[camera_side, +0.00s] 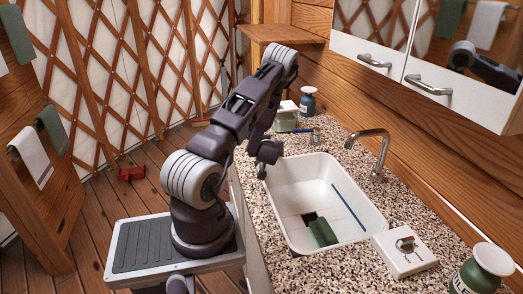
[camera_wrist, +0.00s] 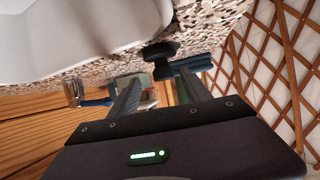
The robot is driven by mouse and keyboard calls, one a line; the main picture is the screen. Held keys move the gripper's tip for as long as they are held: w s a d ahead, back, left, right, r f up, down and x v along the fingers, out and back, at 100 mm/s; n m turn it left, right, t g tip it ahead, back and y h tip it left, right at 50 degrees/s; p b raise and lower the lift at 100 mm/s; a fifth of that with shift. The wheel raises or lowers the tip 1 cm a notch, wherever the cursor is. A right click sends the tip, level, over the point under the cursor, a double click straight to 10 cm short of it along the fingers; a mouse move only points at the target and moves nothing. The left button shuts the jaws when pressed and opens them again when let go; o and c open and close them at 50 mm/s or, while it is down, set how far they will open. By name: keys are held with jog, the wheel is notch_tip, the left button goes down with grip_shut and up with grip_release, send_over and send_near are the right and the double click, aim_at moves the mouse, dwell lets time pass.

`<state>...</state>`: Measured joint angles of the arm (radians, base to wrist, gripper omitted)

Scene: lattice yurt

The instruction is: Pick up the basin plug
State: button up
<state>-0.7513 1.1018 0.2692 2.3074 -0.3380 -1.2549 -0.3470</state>
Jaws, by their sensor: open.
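A small black piece with a broad end and a short stem (camera_wrist: 161,52), which looks like the basin plug, shows in the wrist view against the speckled counter beside the white basin. It appears ahead of and between the fingertips of my gripper (camera_wrist: 160,78). My gripper is open, with nothing visibly held between its fingers. In the side view my gripper (camera_side: 266,156) is low over the counter at the basin's left rim. I cannot pick out the plug there; the gripper seems to hide that spot. I cannot tell whether the fingers touch it.
The white basin (camera_side: 279,187) holds a dark green block (camera_side: 322,232) and a blue stick (camera_side: 348,206). A faucet (camera_side: 376,150) rises at its right. A bottle (camera_side: 308,103) and metal cup (camera_side: 316,135) stand behind. A white plate with a knob (camera_side: 402,262) lies in front.

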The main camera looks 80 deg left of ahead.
jog(key=x, duration=0.6)
jog(key=shift+s+a+r, duration=0.15)
jog(key=shift+s+a, duration=0.1)
jog(key=shift+a, duration=0.1)
grip_shut()
